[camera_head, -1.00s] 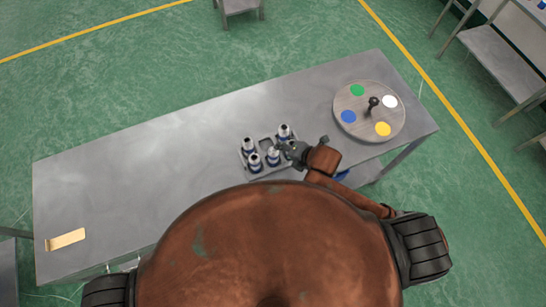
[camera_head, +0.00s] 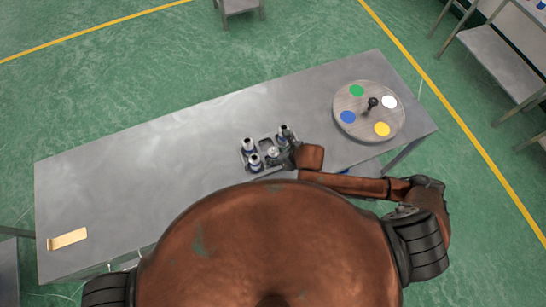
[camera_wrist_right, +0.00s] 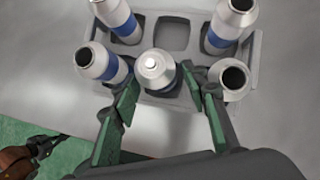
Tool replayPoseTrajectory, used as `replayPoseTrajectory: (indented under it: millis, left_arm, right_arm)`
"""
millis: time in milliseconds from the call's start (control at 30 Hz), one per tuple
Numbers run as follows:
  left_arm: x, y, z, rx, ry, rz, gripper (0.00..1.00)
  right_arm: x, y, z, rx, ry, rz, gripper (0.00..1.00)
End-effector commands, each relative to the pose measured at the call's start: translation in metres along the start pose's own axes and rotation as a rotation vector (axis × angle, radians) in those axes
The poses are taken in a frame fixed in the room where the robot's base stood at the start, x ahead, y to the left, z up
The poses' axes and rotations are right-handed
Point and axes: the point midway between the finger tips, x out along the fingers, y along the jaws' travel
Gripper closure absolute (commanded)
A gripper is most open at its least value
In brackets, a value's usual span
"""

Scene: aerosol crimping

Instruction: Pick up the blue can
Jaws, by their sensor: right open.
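Several silver cans with blue bands stand in a grey tray (camera_wrist_right: 173,34) on the table. In the right wrist view, the middle near can (camera_wrist_right: 155,68) has a closed top with a small white nozzle. The others, such as the left can (camera_wrist_right: 101,63) and the right can (camera_wrist_right: 233,80), show dark open tops. My right gripper (camera_wrist_right: 163,88) is open, with its green-padded fingers on either side of the middle can's near side. I cannot tell whether they touch it. In the head view my right gripper (camera_head: 289,159) is at the tray's right side. My left gripper is not in view.
A round turntable (camera_head: 361,93) with green, white, blue and yellow discs and a dark centre knob stands at the table's right end. A tan plate (camera_head: 68,239) lies at the left end. The metal table (camera_head: 140,185) is clear between plate and tray.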

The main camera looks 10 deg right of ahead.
Motion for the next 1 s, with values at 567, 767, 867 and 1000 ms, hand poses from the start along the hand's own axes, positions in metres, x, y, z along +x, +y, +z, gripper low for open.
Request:
replayPoseTrajectory:
  millis: [567,767,867,1000]
  left_arm:
    - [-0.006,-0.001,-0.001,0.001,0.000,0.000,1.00]
    - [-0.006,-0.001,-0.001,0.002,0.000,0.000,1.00]
    - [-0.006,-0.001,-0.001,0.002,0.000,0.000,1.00]
    - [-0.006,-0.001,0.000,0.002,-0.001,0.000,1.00]
  right_arm:
    - [0.034,0.001,0.000,0.002,0.000,0.000,0.63]
    - [0.034,0.001,0.000,0.002,0.000,0.000,0.76]
    - [0.034,0.001,0.000,0.002,0.000,0.000,0.83]
    - [0.034,0.001,0.000,0.002,0.000,0.000,0.93]
